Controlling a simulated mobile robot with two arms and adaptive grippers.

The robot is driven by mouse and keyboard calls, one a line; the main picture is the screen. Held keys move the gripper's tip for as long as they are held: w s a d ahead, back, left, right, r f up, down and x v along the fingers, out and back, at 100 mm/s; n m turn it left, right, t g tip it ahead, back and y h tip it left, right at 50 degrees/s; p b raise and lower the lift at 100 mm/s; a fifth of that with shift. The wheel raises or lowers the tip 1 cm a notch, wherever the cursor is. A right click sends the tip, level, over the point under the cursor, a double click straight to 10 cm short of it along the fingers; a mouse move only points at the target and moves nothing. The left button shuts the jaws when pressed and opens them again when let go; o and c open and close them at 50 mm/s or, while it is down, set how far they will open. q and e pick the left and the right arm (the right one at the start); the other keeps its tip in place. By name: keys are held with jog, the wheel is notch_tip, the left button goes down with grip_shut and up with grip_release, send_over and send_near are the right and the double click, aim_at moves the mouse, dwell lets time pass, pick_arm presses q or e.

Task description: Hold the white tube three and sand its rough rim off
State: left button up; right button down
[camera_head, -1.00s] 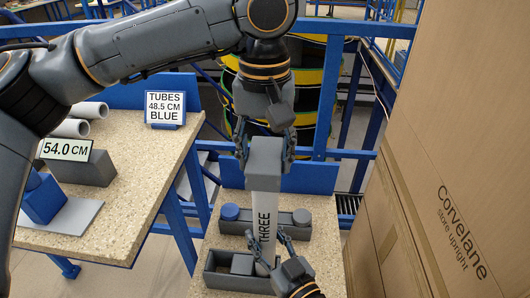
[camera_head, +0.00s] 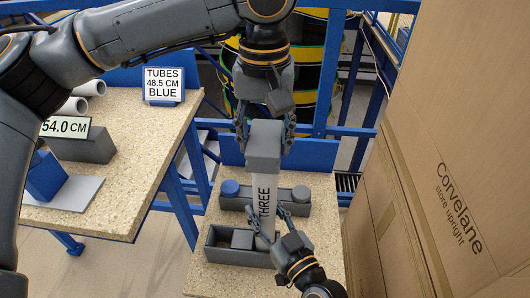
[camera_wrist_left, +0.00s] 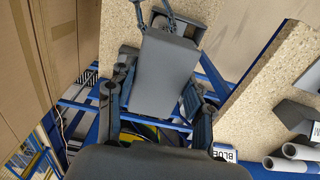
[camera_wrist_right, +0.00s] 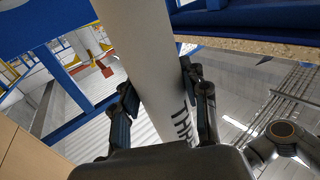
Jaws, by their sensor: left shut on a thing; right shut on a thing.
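The white tube marked THREE (camera_head: 263,200) stands roughly upright above the small speckled table, its lower end near the grey bin. My right gripper (camera_head: 267,222) is shut around the tube's lower part; in the right wrist view the tube (camera_wrist_right: 150,60) runs between its fingers. My left gripper (camera_head: 264,133) is shut on a grey block (camera_head: 264,141) at the tube's top end; the block (camera_wrist_left: 165,70) also shows in the left wrist view. The block covers the upper rim, so the rim and any contact with it are hidden.
A grey open bin (camera_head: 225,257) and a grey tray with a blue cap (camera_head: 230,188) rest on the small table (camera_head: 325,240). Cardboard boxes (camera_head: 440,130) crowd the right side. A larger table (camera_head: 130,120) at left holds white tubes, signs and a blue block (camera_head: 47,177).

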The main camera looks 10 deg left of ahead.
pick_arm(q)
jog(key=shift+f, duration=0.3)
dwell(0.5)
jog(key=shift+a, duration=0.15)
jog(key=shift+a+r, duration=0.2)
jog(key=shift+a, duration=0.75)
jog(key=shift+d+f, duration=0.1)
jog(key=shift+d, duration=2.05)
jog(key=shift+a, duration=0.1)
jog(key=shift+a, duration=1.95)
